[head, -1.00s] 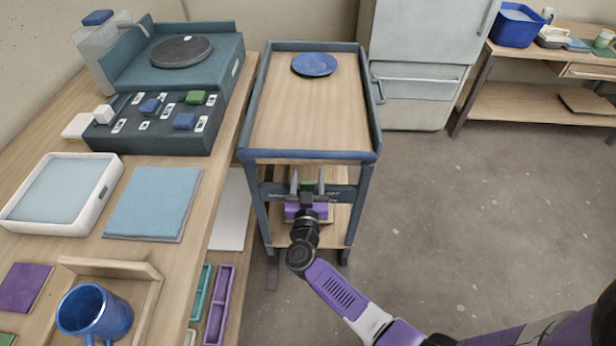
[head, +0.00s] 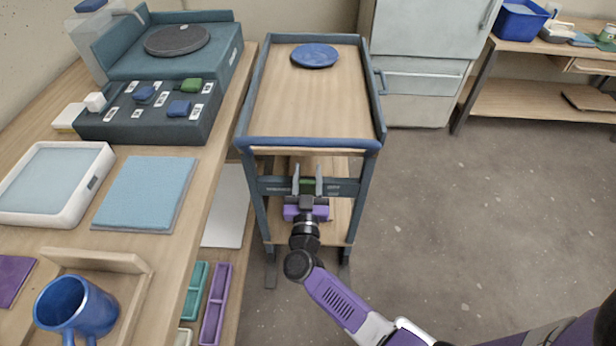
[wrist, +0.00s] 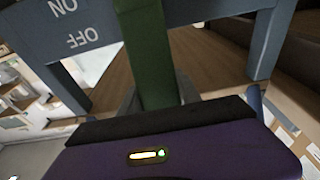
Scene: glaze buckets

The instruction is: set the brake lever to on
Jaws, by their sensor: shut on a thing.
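The brake lever is a green bar (head: 308,187) on the dark cross rail at the front of the cart (head: 310,144). It also shows large and close in the wrist view (wrist: 145,50). My gripper (head: 308,174) is at that rail, below the cart's top, with its fingers on either side of the lever and shut on it. White "ON" and "OFF" lettering stands upside down on the rail plate (wrist: 110,20) in the wrist view, left of the lever. I cannot tell which mark the lever is at.
A blue plate (head: 315,56) lies on the cart's top. The workbench on the left holds a blue mug (head: 76,305), a light blue mat (head: 146,192) and a dark control box (head: 150,118). The floor right of the cart is clear.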

